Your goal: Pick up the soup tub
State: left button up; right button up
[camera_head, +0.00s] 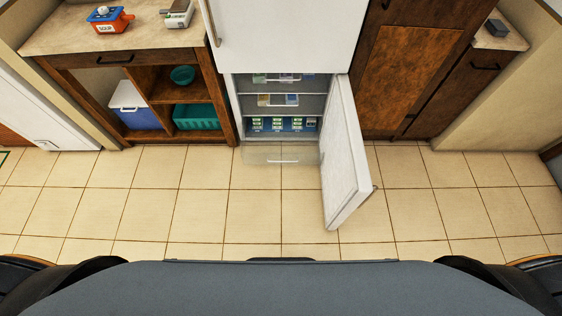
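The soup tub (109,20) is a small container, orange-red in front with the word SOUP and blue around its top. It sits on the counter top (60,34) of the open shelving unit at the upper left. A small round white thing shows at its top. Nothing is touching it that I can see. Neither of my grippers is in view; only dark parts of my own body show along the bottom edge.
A white and brown item (178,14) lies right of the tub. The shelving holds a teal bowl (182,75), a green bin (197,117) and a blue and white cooler (133,108). A fridge door (343,155) stands open over the floor. The tiled floor (150,200) is clear.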

aim_at(117, 20)
jog(key=i+j+u, duration=0.1)
jog(key=u, duration=0.85)
jog(key=i+u, duration=0.35)
jog(key=i+l+u, duration=0.1)
jog(key=i+u, duration=0.25)
jog(key=i+l+u, duration=0.35)
jog(key=i+j, duration=0.1)
jog(key=i, duration=0.05)
